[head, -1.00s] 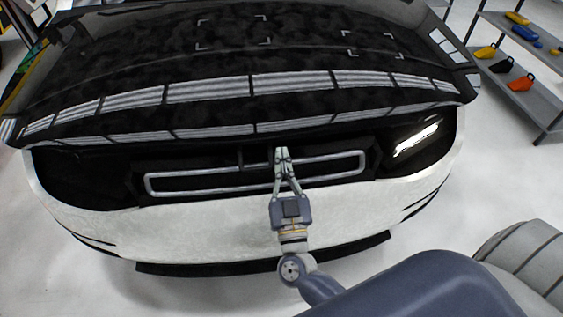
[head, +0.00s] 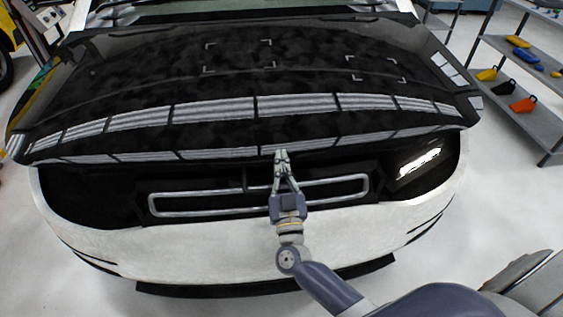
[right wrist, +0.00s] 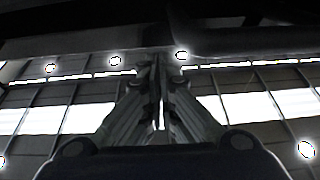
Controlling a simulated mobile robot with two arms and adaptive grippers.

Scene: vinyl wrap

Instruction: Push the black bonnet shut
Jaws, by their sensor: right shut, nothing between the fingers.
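The glossy black bonnet (head: 210,85) spans the front of a white car in the head view. Its front edge stands above the dark front panel, with a dark gap below it, so it looks not fully down. My right gripper (head: 281,157) is shut and empty, pointing up in front of the grille, with its fingertips at the bonnet's front edge. I cannot tell whether they touch it. In the right wrist view the closed fingers (right wrist: 158,75) point at a dark surface with bright strips of light. My left gripper is not in view.
The silver-framed grille (head: 210,212) and lit headlight (head: 418,163) lie below the bonnet. A grey shelf (head: 520,90) with coloured tools stands at the right. The pale floor (head: 500,210) beside the car is clear.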

